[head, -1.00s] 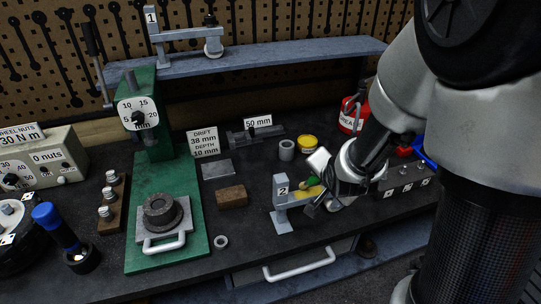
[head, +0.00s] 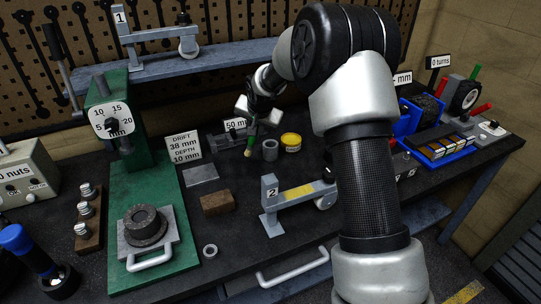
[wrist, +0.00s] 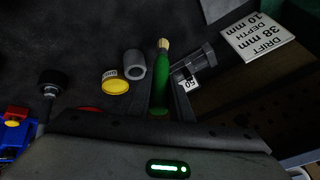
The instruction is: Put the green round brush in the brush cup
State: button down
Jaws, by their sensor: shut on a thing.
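The green round brush (head: 251,134) hangs from my gripper (head: 255,116), tan bristle end down, slightly tilted. My gripper is shut on its upper part. In the wrist view the brush (wrist: 159,90) points away from the gripper, bristles at the far end. A grey hollow cylinder (head: 271,150), which looks like the brush cup, stands on the bench just right of the brush. It also shows in the wrist view (wrist: 135,64), left of the brush and apart from it. Whether the bristles touch the bench is unclear.
A yellow tin (head: 291,142) stands right of the cylinder. The 50 mm block (head: 235,127) is close behind the brush. Trolley jack part 2 (head: 296,193) lies in front, with a brown block (head: 217,202) to its left. Bare bench lies between them.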

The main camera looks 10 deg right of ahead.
jog(key=w+r+g+h, duration=0.1)
jog(key=w+r, duration=0.1)
jog(key=w, duration=0.6)
jog(key=w+d+r+g+h+p, duration=0.1)
jog(key=d, duration=0.5)
jog(key=shift+w+d+g+h, duration=0.25)
jog(key=shift+d+g+h, duration=0.05)
jog(key=shift+h, duration=0.1)
notch_tip(320, 180, down, 10)
jog(key=shift+r, duration=0.15)
jog(key=c, duration=1.6)
grip_release()
jog(key=shift+p, duration=0.55)
